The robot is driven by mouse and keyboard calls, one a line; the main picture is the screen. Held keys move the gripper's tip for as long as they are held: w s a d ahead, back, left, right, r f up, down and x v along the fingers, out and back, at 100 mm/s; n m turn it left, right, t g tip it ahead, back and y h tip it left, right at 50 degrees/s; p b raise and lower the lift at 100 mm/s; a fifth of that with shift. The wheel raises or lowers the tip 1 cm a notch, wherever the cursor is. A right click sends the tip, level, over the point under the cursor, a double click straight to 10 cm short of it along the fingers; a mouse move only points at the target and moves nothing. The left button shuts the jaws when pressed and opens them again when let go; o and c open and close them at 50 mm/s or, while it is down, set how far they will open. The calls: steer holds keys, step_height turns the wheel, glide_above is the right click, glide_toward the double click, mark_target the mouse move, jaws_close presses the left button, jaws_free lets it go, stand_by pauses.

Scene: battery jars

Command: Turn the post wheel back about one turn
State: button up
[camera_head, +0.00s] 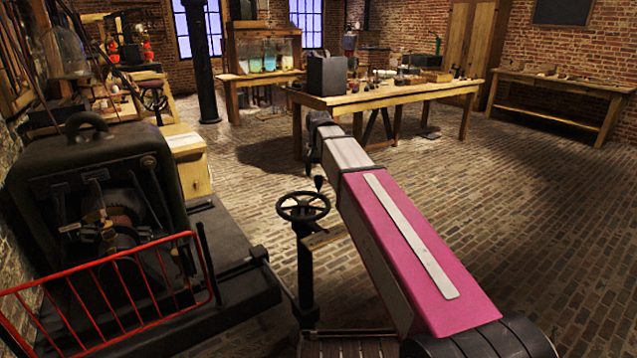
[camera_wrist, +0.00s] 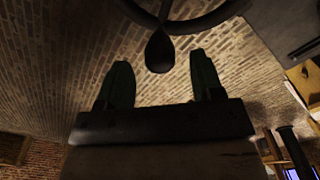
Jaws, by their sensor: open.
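The post wheel (camera_head: 303,206) is a dark spoked handwheel on top of a dark post (camera_head: 305,262), left of my arm in the head view. A small dark knob (camera_head: 319,182) stands up from its rim. In the wrist view, part of the wheel rim (camera_wrist: 190,22) crosses the top, and the knob (camera_wrist: 159,54) points into the gap between my fingers. My gripper (camera_wrist: 160,60) is open, with one finger to each side of the knob. I see no finger clearly touching it. In the head view the fingers are hard to make out.
A dark machine (camera_head: 95,190) with a red rail (camera_head: 110,290) stands left of the post. A second handwheel (camera_head: 152,97) is farther back at left. A wooden table (camera_head: 385,97) with a dark box (camera_head: 327,74) stands behind. Brick floor (camera_head: 540,220) at right is clear.

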mark_target(319, 188)
steer(key=shift+f, duration=2.05)
jaws_close()
